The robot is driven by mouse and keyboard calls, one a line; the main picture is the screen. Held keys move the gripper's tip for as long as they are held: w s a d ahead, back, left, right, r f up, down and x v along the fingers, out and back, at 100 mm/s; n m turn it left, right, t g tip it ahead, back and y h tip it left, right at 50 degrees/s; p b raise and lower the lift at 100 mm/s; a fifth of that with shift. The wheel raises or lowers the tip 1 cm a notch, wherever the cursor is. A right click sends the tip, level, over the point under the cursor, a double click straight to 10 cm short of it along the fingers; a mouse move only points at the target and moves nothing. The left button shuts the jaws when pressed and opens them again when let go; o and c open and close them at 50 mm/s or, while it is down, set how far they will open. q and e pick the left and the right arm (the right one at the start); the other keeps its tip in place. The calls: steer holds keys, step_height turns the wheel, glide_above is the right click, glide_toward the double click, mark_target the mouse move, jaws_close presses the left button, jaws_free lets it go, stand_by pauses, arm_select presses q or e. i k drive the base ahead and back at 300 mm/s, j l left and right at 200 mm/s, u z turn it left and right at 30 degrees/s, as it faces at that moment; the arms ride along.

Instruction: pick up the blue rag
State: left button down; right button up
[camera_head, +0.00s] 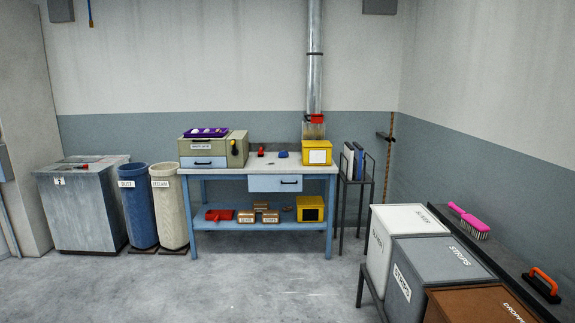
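A small blue item (283,154), which looks like the blue rag, lies on the top of the workbench (262,167) against the far wall. It sits between a small red object (261,151) and a yellow box (317,153). It is far off and too small to show its folds. Neither of my grippers is in view.
A beige drawer box (204,151) with a purple tray stands on the bench's left. The floor (220,285) before the bench is clear.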

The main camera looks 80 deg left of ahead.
mark_target(282, 153)
steer(key=u, duration=2.75)
steer(key=i+j, duration=0.1)
steer(key=i, duration=3.05)
steer(key=l+z, duration=0.05)
steer(key=l, duration=0.05)
